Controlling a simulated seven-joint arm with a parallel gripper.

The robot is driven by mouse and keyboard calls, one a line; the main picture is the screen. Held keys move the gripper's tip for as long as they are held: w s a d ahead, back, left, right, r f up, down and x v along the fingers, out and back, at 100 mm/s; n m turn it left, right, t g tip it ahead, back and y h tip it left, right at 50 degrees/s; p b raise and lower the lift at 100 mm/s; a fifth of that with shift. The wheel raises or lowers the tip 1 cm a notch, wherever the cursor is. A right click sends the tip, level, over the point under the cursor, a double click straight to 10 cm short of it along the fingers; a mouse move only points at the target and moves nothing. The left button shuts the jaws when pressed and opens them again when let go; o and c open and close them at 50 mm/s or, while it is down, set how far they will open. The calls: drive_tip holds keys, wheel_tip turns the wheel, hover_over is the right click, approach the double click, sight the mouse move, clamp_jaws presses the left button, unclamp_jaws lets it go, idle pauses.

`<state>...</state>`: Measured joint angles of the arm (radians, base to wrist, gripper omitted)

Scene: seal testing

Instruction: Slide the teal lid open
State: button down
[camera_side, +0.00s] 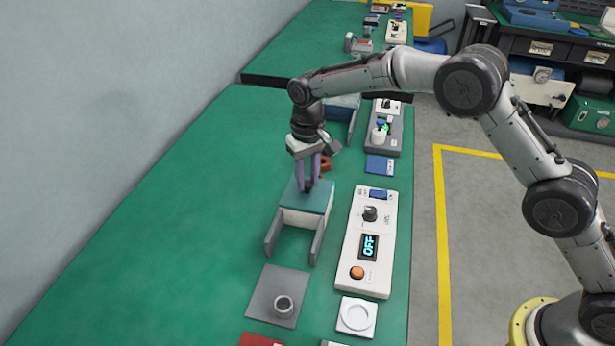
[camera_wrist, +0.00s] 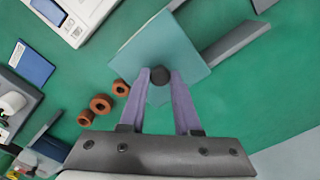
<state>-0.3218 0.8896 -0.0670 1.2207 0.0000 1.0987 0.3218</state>
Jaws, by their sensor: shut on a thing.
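The teal lid (camera_side: 318,197) covers the far part of a pale box between two grey rails (camera_side: 318,240) on the green bench. The near stretch between the rails is uncovered. In the wrist view the teal lid (camera_wrist: 170,50) fills the upper middle, with a grey rail (camera_wrist: 236,45) reaching to the upper right. My gripper (camera_side: 309,186) points down at the lid, its purple fingers shut on a dark round knob (camera_wrist: 160,75) on the lid. The fingers hide part of the knob in the side view.
A white control panel (camera_side: 352,272) with a display reading OFF stands right of the lid. A grey plate (camera_side: 262,300) with a ring-shaped part (camera_side: 284,306) lies in front. Brown rings (camera_wrist: 101,103) lie behind the lid. The bench to the left is clear.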

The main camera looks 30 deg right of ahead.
drive_tip(key=s+a, duration=0.6)
drive_tip(key=a, duration=0.1)
drive_tip(key=shift+s, duration=0.4)
drive_tip(key=shift+r, duration=0.1)
drive_tip(key=c, duration=0.6)
unclamp_jaws()
wheel_tip(320, 180, up, 14)
